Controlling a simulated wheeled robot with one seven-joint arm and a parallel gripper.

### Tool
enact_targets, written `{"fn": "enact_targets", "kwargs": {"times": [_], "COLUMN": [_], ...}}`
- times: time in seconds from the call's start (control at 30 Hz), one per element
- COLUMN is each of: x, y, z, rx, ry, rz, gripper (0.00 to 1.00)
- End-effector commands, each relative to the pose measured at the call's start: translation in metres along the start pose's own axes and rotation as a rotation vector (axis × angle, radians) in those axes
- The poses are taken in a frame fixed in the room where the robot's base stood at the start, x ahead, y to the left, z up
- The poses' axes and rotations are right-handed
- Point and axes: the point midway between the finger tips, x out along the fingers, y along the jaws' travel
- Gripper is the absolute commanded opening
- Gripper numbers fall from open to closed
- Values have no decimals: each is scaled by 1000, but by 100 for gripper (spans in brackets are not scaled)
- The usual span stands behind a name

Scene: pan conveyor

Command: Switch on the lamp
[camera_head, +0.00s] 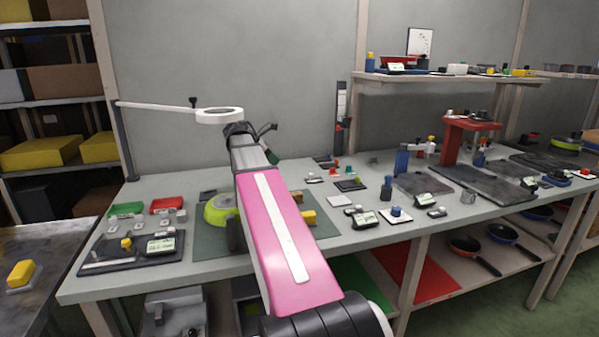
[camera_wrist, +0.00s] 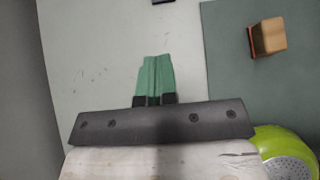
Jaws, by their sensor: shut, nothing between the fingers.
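The lamp (camera_head: 220,116) is a white ring head on a long white arm (camera_head: 155,107), which runs to a dark post (camera_head: 123,140) at the bench's left end. A small dark knob (camera_head: 193,101) stands on the white arm near the head. I cannot tell whether the lamp is lit. My gripper (camera_head: 272,158) is mostly hidden behind my wrist in the head view, just right of and below the ring. In the wrist view its green fingers (camera_wrist: 154,68) are together with nothing between them, above the pale bench top. The lamp does not show there.
A wooden block (camera_wrist: 268,36) is on the mat. Red (camera_head: 167,204) and green (camera_head: 126,209) trays sit left. Several small devices crowd the bench's right.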

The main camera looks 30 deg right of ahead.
Motion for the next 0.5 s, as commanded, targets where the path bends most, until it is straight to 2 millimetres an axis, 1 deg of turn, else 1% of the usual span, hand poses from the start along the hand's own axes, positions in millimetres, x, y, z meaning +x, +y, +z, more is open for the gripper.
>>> {"fn": "enact_targets", "kwargs": {"times": [0.17,0.27,0.37,0.5], "x": [0,4,13,35], "y": [0,0,0,-1], "z": [0,0,0,0], "rx": [0,0,0,0], "ry": [0,0,0,0], "rz": [0,0,-1,-2], "gripper": [0,0,0,0]}}
